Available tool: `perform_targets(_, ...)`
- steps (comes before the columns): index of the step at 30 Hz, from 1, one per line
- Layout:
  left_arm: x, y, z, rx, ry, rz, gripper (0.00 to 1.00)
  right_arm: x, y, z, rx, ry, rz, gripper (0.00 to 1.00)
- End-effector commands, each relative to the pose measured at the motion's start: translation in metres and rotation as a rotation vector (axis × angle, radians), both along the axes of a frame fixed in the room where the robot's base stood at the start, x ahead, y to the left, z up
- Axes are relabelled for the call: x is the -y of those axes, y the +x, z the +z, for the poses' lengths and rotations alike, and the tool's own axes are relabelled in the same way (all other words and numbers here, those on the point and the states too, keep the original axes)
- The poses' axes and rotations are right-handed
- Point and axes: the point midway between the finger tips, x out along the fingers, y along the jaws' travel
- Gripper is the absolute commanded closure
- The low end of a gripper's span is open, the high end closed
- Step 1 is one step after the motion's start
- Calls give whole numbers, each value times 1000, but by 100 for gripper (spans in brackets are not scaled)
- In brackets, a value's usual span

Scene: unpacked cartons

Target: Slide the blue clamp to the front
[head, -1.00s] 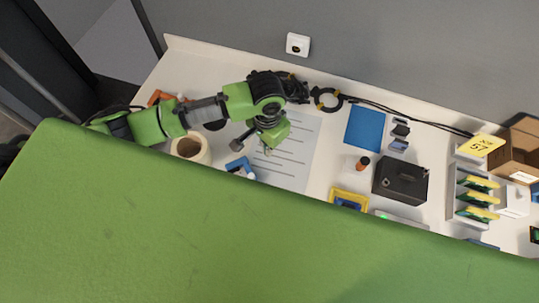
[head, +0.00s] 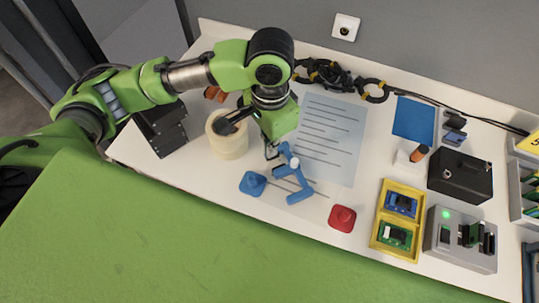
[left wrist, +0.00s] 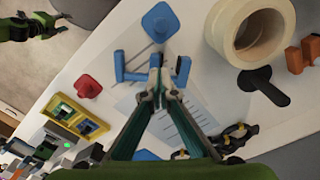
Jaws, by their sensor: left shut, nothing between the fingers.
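The blue clamp (head: 296,188) lies on the white table beside the left edge of the printed sheet. It also shows in the left wrist view (left wrist: 122,70), partly hidden behind my fingertips. My left gripper (head: 271,151) is shut and empty, with its tips close to the clamp's far end. In the left wrist view the closed tips (left wrist: 156,94) overlap the clamp's bar; I cannot tell whether they touch it.
A blue knob-like piece (head: 252,184) is left of the clamp and a red one (head: 342,218) right of it. A tape roll (head: 228,145) stands to the left. A yellow tray (head: 380,238) with boards is at the right. The table's front edge is near.

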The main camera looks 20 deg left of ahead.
Motion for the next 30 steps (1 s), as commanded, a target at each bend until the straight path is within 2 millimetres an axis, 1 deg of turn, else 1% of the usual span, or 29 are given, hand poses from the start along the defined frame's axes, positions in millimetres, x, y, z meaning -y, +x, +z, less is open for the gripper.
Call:
perform_targets(1, -1, -1, -7, -4, 2, 1, 100, 7, 10, 1, 13, -8, 1, 60)
perform_targets(3, -1, -1, -19, -5, 2, 0, 100, 13, 23, 1, 30, -14, 0, 60)
perform_targets(5, -1, -1, -31, -5, 3, 3, 100, 16, 32, 1, 44, -17, -2, 60)
perform_targets(6, -1, -1, -40, -6, 3, 3, 100, 18, 36, 1, 49, -19, -2, 60)
perform_targets(10, -1, -1, -69, -5, 3, 3, 100, 19, 37, 0, 52, -20, -2, 60)
perform_targets(14, -1, -1, -95, -3, 2, 2, 100, 18, 31, -1, 42, -18, -3, 60)
perform_targets(16, 8, 12, -91, 3, -1, 0, 100, 16, 25, 2, 33, -17, -3, 60)
perform_targets(21, 19, 27, -91, 1, -1, 0, 100, 4, 13, 4, 18, -4, -4, 60)
perform_targets(24, 22, 31, -92, 1, 1, 0, 100, 1, 14, 4, 19, -1, -2, 60)
perform_targets(30, 23, 32, -92, 0, 1, 0, 100, 2, 18, 4, 24, -2, 0, 60)
